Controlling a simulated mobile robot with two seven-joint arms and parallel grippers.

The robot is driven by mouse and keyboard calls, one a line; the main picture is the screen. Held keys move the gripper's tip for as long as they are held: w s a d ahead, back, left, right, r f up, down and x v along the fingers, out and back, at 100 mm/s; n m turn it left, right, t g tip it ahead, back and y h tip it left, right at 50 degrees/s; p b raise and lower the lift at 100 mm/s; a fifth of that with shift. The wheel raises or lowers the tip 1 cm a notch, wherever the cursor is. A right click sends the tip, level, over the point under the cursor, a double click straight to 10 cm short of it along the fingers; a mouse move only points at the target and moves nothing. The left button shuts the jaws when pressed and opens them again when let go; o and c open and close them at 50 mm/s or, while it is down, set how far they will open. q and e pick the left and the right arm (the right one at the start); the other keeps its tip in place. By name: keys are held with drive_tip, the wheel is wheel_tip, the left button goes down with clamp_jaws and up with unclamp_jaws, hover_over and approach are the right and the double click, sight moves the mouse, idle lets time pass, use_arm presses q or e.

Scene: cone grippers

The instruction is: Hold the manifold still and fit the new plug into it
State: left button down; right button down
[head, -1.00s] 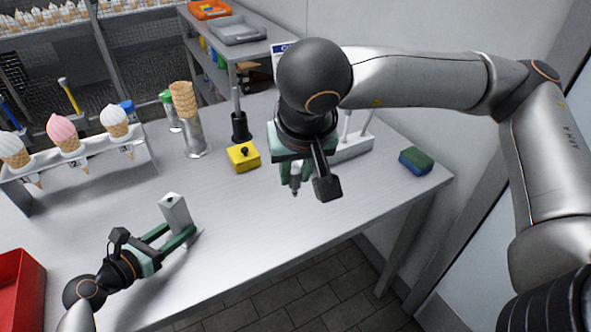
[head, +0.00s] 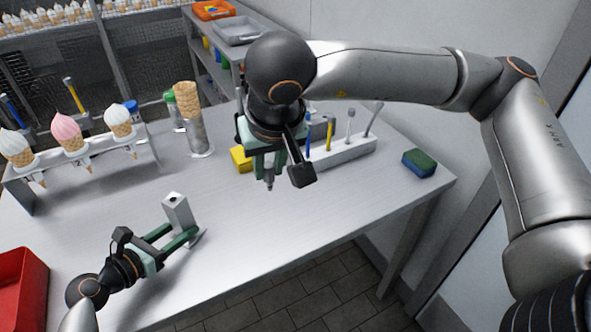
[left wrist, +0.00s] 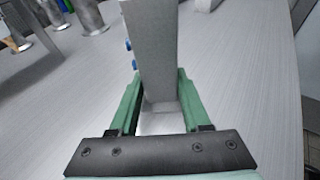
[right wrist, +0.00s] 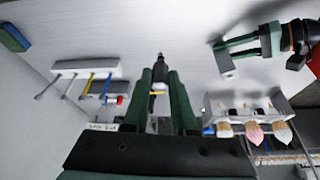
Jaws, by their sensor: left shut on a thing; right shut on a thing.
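The manifold is an upright grey block (head: 177,212) with a dark hole in its top face, standing on the table. My left gripper (head: 181,236) is shut around its lower part. In the left wrist view the block (left wrist: 155,50) sits between the green fingers, with small blue parts at its left side. My right gripper (head: 268,168) is shut on the plug (head: 269,182), a small grey piece pointing down with a narrow dark tip. The plug is above the table, to the right of the manifold and apart from it. The plug also shows in the right wrist view (right wrist: 159,76).
A yellow block (head: 240,158) is partly hidden behind my right gripper. A white tool rack (head: 345,150), a green-blue sponge (head: 419,162), a cone stack in a metal holder (head: 197,135), an ice-cream rack (head: 90,165) and a red bin (head: 22,290) stand around. The table between the grippers is clear.

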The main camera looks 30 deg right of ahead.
sight(170, 197)
drive_tip(key=w+a+f+n+y, duration=0.1)
drive_tip(key=w+a+n+y, duration=0.1)
drive_tip(key=w+a+n, duration=0.5)
drive_tip(key=w+a, duration=0.5)
drive_tip(key=a, duration=0.4)
drive_tip(key=shift+w+y, duration=0.25)
drive_tip(key=shift+y, duration=0.15)
drive_tip(key=shift+d+f, duration=0.1)
drive_tip(key=shift+f, duration=0.05)
drive_tip(key=shift+f, duration=1.95)
drive_tip(key=shift+f, duration=1.6)
drive_tip(key=c, duration=0.6)
unclamp_jaws()
drive_tip(key=shift+c, duration=0.2)
drive_tip(key=v, duration=1.2)
drive_tip(key=shift+w, duration=0.2)
